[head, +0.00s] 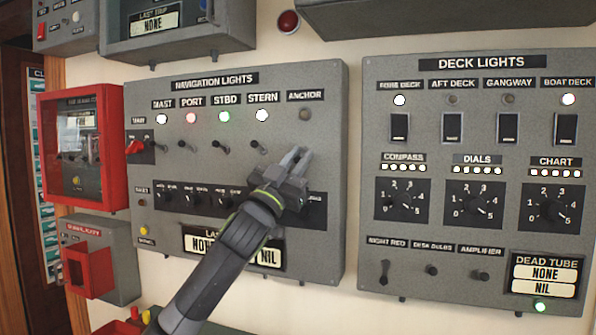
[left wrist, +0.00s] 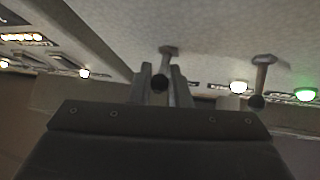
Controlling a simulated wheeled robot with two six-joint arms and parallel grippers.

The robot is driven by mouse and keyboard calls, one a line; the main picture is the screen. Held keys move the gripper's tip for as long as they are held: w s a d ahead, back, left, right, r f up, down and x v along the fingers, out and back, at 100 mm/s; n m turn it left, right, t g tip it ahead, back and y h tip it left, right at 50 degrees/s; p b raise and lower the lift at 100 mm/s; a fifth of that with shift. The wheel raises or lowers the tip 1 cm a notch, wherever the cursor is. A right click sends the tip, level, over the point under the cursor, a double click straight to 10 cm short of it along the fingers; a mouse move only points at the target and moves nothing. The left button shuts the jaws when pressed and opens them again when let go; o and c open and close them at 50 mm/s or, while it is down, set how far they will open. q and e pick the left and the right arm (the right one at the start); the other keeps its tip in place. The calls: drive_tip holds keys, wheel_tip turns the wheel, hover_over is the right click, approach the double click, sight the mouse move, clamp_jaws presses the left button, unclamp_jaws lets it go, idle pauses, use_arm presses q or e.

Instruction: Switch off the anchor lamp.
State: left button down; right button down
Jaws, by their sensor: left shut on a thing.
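The anchor lamp (head: 305,114), under the ANCHOR label at the right end of the navigation lights panel (head: 330,150), is dark. My left gripper (head: 299,156) is at the panel just below this lamp and hides the anchor switch in the head view. In the left wrist view, my left gripper's fingers (left wrist: 163,82) are shut around the anchor switch (left wrist: 168,50), a metal toggle with a dark tip between them. The stern switch (head: 258,147) is apart to its left; it also shows in the left wrist view (left wrist: 263,75). My right gripper is out of view.
The mast lamp (head: 162,119), port lamp (head: 191,117), stbd lamp (head: 224,116) and stern lamp (head: 262,115) are lit. The deck lights panel (head: 480,95) stands close on the right. A red box (head: 80,92) is at the left.

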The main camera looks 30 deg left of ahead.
use_arm(q)
drive_tip(key=shift+f, duration=0.15)
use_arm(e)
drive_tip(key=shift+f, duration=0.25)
use_arm(q)
drive_tip(key=c, duration=1.4)
unclamp_jaws()
